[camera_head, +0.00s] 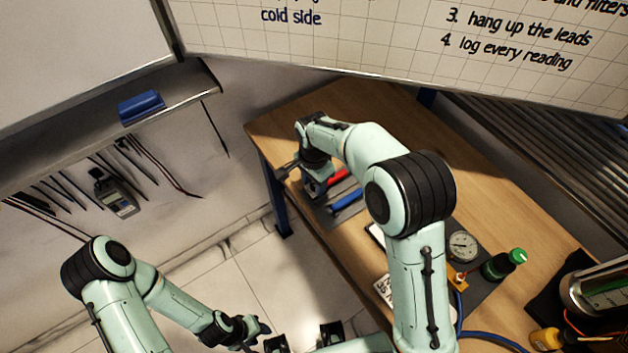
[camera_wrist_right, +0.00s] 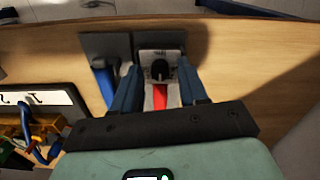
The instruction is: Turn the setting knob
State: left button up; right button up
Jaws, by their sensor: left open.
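The setting knob (camera_wrist_right: 160,70) is a small black round knob with a pale mark, on a light-faced block (camera_wrist_right: 147,58) in the right wrist view. My right gripper (camera_wrist_right: 159,66) reaches toward it with its two fingers apart, one on each side of the knob, with visible gaps to it. Whether the fingers touch the block's sides I cannot tell. In the head view my right arm reaches over the table's far left end and partly hides the block and knob. My left gripper (camera_head: 303,338) is open and empty at the bottom edge, off the table.
A round gauge (camera_head: 462,246), a green-capped bottle (camera_head: 504,264) and a blue hose (camera_head: 492,340) are on the right. A meter (camera_head: 115,196) hangs on the wall.

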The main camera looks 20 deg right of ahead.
aim_at(314, 186)
jog(key=shift+r, duration=0.1)
pick_arm(q)
jog(key=shift+w+r+p, duration=0.6)
jog(key=shift+r+p, duration=0.1)
jog(key=shift+r, duration=0.2)
pick_arm(e)
notch_tip(314, 186, up, 13)
